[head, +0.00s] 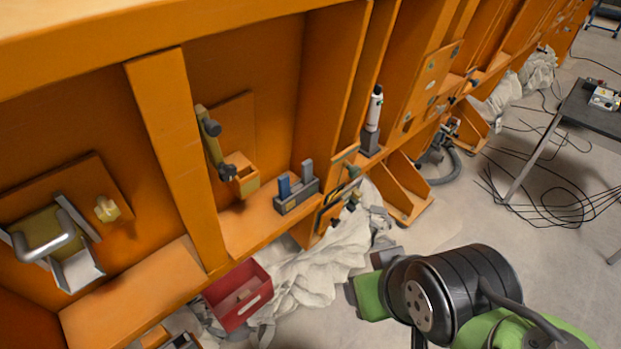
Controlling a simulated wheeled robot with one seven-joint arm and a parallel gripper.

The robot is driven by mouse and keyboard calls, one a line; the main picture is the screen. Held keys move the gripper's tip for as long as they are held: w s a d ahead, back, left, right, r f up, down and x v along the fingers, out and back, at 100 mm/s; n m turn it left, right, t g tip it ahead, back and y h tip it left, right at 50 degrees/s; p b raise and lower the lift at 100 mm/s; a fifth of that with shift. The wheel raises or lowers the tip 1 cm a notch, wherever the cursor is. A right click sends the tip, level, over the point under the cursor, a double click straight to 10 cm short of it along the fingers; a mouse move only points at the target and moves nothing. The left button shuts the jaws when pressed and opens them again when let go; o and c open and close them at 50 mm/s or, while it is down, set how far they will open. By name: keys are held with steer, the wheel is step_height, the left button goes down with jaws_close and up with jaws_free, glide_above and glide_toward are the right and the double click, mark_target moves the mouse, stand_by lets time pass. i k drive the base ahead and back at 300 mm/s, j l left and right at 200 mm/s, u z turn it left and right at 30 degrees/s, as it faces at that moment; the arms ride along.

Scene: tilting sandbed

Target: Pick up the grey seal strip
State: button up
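I cannot make out with certainty which thing is the grey seal strip. A small grey upright piece (307,171) stands beside a blue piece (285,187) in a dark grey holder (296,204) on the orange ledge. It may be the strip, but the view does not settle it. My gripper (364,279) is at the lower right, on the end of my green and black arm. It is over the floor, to the right of and apart from the holder. Its fingers are small and partly hidden by the arm, so its opening is unclear.
A red bin (232,318) sits below the ledge, with crumpled white sheeting (325,265) beside it. A white tube (374,110) stands in a grey block. An orange bracket (405,190) juts out right. A dark table (590,112) and loose cables are at far right.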

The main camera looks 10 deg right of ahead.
mark_target(308, 166)
steer(key=i+j+u, duration=0.1)
steer(key=u, duration=0.35)
steer(key=i+u, duration=0.3)
steer(key=u, duration=0.2)
